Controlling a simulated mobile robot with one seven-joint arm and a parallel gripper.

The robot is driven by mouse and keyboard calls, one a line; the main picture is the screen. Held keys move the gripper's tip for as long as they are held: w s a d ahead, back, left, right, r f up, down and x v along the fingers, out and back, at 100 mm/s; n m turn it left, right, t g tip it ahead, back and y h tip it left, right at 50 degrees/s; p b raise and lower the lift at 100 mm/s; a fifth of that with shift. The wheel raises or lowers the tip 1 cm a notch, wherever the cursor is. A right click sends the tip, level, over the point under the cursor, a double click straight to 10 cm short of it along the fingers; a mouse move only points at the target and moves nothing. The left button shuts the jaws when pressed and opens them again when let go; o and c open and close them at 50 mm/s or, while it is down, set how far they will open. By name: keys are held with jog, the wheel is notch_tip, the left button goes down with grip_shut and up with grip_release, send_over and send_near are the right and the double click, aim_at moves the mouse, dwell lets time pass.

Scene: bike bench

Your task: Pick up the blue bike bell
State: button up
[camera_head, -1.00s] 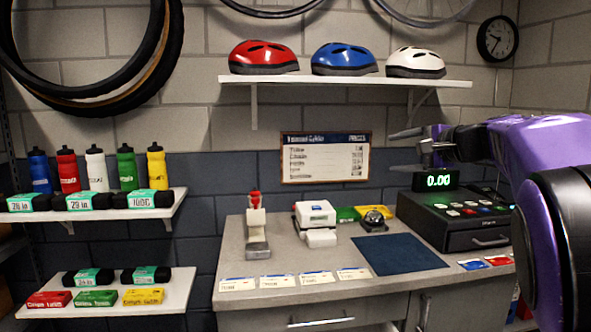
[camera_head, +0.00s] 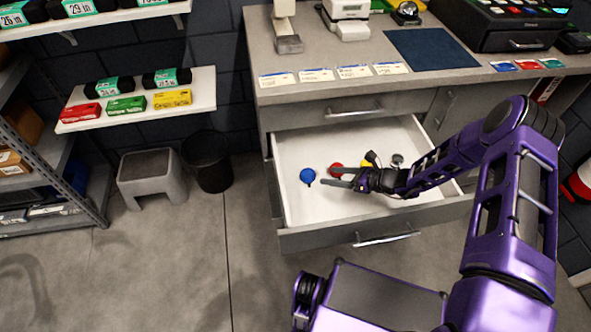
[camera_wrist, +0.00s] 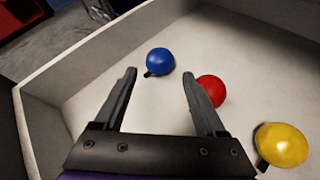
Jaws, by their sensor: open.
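The blue bike bell (camera_head: 307,175) lies on the floor of the open white drawer (camera_head: 296,209), toward its left side. In the wrist view the blue bell (camera_wrist: 160,61) is a round dome with a small dark lever, just beyond my fingertips and roughly between their lines. My gripper (camera_head: 331,176) reaches into the drawer from the right, its fingers pointing left at the blue bell. In the wrist view my gripper (camera_wrist: 160,73) is open with nothing between the fingers.
A red bell (camera_wrist: 211,90) is close to the right finger. A stool (camera_head: 152,176) and a bin (camera_head: 208,163) stand left.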

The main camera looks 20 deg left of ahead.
aim_at(313, 175)
jog(key=shift+s+a+f+m, duration=0.15)
jog(key=shift+a+f, duration=0.05)
jog(key=shift+f, duration=0.2)
jog(key=shift+s+a+f+m, duration=0.1)
jog(key=shift+a+f+m, duration=0.1)
jog(key=shift+f, duration=0.2)
jog(key=x, duration=0.7)
jog(key=shift+w+a+r, duration=0.2)
jog(key=shift+w, duration=0.05)
jog(key=c, duration=1)
